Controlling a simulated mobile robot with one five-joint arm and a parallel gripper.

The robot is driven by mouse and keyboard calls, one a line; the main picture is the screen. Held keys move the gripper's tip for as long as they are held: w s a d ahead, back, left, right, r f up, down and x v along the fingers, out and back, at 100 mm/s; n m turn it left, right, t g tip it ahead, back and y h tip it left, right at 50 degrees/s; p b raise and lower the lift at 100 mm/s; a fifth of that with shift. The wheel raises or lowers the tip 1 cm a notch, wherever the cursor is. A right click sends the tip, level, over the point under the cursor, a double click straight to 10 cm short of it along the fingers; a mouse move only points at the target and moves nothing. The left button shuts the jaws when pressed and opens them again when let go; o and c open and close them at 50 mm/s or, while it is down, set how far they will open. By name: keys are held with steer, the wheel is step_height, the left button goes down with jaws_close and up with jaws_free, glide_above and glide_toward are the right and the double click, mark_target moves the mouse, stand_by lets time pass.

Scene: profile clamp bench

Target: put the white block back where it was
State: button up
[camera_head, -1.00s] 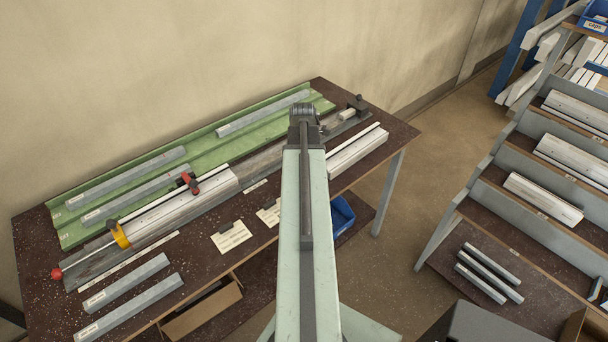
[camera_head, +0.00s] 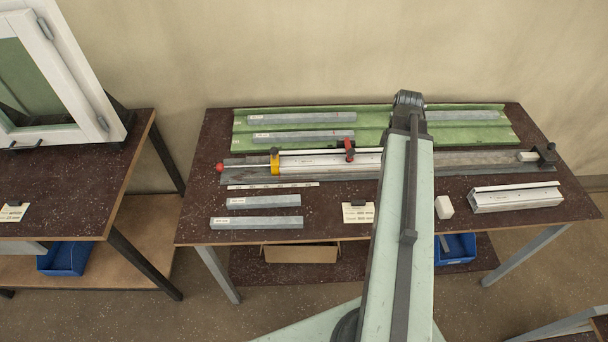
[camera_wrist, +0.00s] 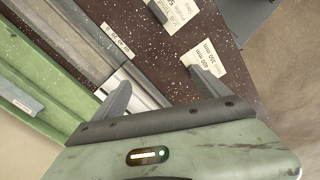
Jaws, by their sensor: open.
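A small white block (camera_head: 444,207) stands on the dark speckled bench top (camera_head: 335,232), near its front edge and just right of my arm in the head view. A second, smaller pale block (camera_head: 527,156) lies on the grey clamp rail (camera_head: 455,168) beside the black end stop (camera_head: 546,155). My gripper (camera_wrist: 160,92) is open in the wrist view, with nothing between its fingers. It is above the bench, over the area between rail and paper cards. No white block shows in the wrist view. In the head view my arm hides part of the rail and bench.
A long white profile (camera_head: 330,163) lies on the rail by a yellow clamp (camera_head: 275,161) and a red clamp (camera_head: 349,151). A short white profile (camera_head: 515,199) lies at right. Grey bars (camera_head: 256,223) lie at front left. A green tray (camera_head: 242,136) runs behind.

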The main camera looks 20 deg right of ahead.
steer(key=w+a+m, duration=0.3)
steer(key=a+m, duration=0.1)
steer(key=a, duration=1.2)
steer(key=w+a+m, duration=0.4)
steer(key=a+m, duration=0.1)
steer(key=a, duration=1.2)
steer(key=shift+a, duration=0.1)
